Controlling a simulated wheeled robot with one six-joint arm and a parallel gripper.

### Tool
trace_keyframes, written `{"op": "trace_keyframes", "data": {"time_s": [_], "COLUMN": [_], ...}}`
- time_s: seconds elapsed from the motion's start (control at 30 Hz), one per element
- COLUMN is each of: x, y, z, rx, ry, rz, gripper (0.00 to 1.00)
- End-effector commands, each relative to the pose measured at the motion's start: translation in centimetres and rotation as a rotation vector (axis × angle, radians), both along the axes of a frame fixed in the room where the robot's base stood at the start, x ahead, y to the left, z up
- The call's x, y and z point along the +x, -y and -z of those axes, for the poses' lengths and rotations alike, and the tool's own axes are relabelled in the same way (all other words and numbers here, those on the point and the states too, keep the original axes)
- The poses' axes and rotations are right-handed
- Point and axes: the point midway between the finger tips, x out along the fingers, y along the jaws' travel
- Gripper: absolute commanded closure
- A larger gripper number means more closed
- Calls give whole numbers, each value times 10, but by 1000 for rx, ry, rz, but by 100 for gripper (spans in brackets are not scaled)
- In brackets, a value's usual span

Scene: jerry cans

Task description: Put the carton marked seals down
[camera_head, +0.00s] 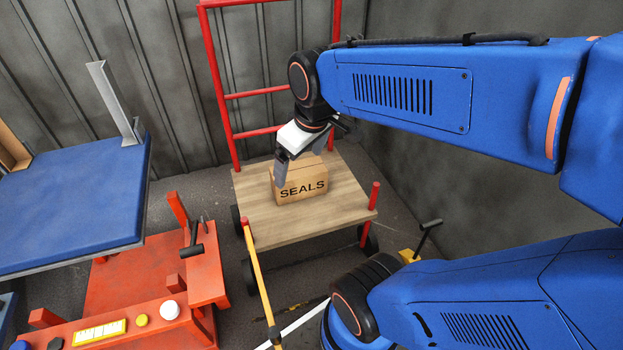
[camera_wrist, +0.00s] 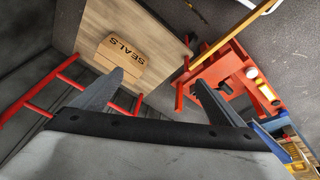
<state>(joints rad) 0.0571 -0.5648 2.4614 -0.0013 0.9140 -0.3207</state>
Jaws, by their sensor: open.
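The carton marked SEALS (camera_head: 302,190) is a brown cardboard box. It rests upright on the wooden deck of a cart (camera_head: 258,232) with red rails. The carton also shows in the wrist view (camera_wrist: 119,60), beyond the left finger and apart from the gap between the fingers.
A red machine (camera_head: 150,285) with buttons stands at the front left. A blue-topped table (camera_head: 70,195) is at the left. A yellow bar (camera_head: 261,285) stands before the cart. Grey walls close in behind and at the right. Bare deck surrounds the carton.

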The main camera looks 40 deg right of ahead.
Motion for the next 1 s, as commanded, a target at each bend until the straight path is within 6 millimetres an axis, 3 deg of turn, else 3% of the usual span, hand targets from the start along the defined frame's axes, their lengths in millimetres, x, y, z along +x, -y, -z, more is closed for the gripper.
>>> {"op": "trace_keyframes", "data": {"time_s": [0.2, 0.4, 1.0], "x": [-46, -66, -69], "y": [-12, -17, -17], "z": [-6, -6, -5], "rx": [69, 108, 114], "ry": [59, 83, 86], "rz": [150, 227, 239], "gripper": [7, 7, 7]}}
